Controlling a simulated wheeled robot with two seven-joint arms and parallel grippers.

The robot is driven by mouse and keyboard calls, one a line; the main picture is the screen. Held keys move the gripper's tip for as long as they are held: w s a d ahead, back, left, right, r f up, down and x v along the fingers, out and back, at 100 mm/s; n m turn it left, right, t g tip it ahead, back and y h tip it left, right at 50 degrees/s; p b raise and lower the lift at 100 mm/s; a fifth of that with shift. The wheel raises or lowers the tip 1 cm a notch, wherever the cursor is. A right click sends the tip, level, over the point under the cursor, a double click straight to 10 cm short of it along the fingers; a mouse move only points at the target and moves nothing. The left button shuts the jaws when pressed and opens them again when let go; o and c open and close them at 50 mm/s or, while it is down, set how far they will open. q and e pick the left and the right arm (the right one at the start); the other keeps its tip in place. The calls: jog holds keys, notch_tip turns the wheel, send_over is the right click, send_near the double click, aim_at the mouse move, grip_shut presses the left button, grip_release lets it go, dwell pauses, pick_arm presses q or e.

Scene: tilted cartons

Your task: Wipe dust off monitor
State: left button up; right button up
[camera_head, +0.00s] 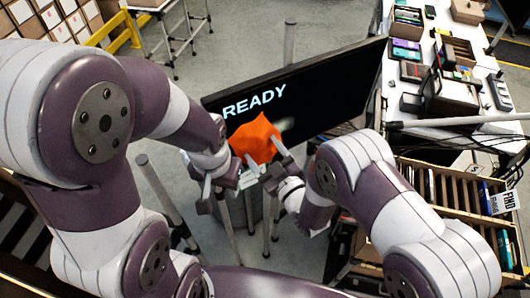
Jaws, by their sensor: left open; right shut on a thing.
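The black monitor (325,95) shows the word READY in white and stands tilted in the middle of the head view. A faint pale smudge (286,125) shows on its screen, just right of the cloth. My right gripper (266,162) is shut on the bunched orange cloth (256,137). The cloth is in front of the screen's lower part; I cannot tell whether it touches. My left gripper (221,184) is open and empty, left of the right gripper and below the monitor's lower left corner. The monitor's lower middle edge is partly hidden by the cloth and grippers.
A white table (455,128) with boxes and devices stands at the right. A wooden rack (455,190) with slots is below it, near my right arm. Metal posts stand around the monitor. Grey floor (245,50) is open behind it.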

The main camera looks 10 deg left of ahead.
jog(key=shift+w+a+f, duration=0.1)
jog(key=shift+w+a, duration=0.05)
jog(key=shift+w, duration=0.05)
jog(key=shift+w+a, duration=0.1)
jog(key=shift+w+a+b, duration=0.5)
jog(key=shift+b, duration=0.05)
dwell(0.3)
